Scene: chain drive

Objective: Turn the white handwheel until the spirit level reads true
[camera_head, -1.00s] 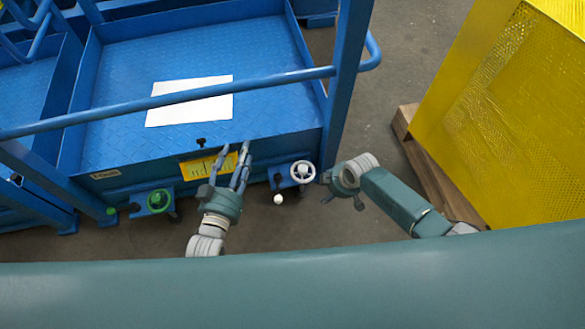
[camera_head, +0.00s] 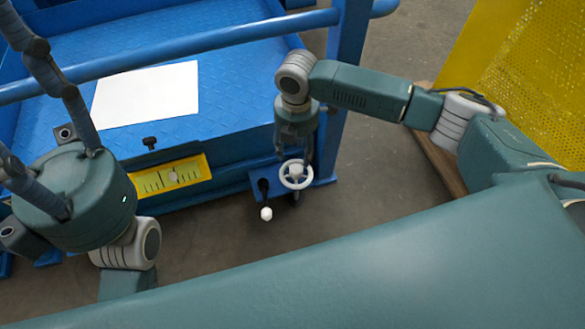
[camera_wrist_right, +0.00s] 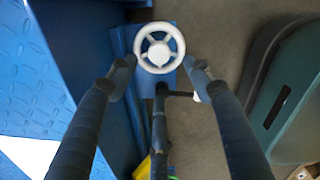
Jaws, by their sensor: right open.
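The white handwheel (camera_head: 297,175) is on the front of the blue platform's right corner. My right gripper (camera_head: 293,150) is open, just behind the wheel in the head view. In the right wrist view the handwheel (camera_wrist_right: 159,48) lies between and slightly beyond the open fingertips (camera_wrist_right: 160,68), with no clear contact. The spirit level seems to be the yellow plate (camera_head: 196,168) with a black scale on the platform's front face. A pale round mark sits near the middle of its scale. My left gripper (camera_head: 20,95) is empty at the left edge, its fingers spread wide.
A black lever with a white ball knob (camera_head: 266,214) hangs just left of the wheel. A white sheet (camera_head: 146,94) lies on the blue deck (camera_head: 230,70). A blue rail (camera_head: 200,43) crosses above. A yellow mesh box (camera_head: 510,70) on a wooden pallet stands right. The floor in front is clear.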

